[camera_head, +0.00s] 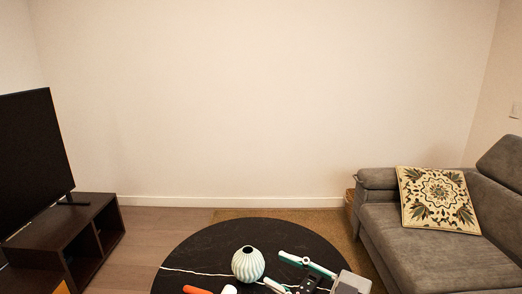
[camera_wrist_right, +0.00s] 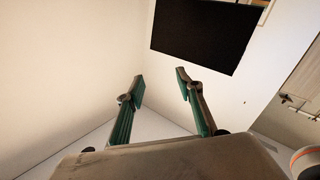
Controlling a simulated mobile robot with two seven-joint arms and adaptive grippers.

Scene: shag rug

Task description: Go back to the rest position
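My right gripper (camera_head: 273,268) shows at the bottom of the head view, in front of the round black table. Its two green-and-white fingers point left and stand apart, with nothing visible between them. In the right wrist view the right gripper (camera_wrist_right: 160,84) is open and empty, with pale wall behind its fingertips. My left gripper is in neither view.
A ribbed pale-green vase (camera_head: 248,264) is on the round black table (camera_head: 215,243), close to my right gripper in the picture. An orange piece (camera_head: 197,290) is cut off below. A grey sofa (camera_head: 425,255) with a patterned cushion (camera_head: 437,199) stands right; a TV (camera_head: 32,155) left.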

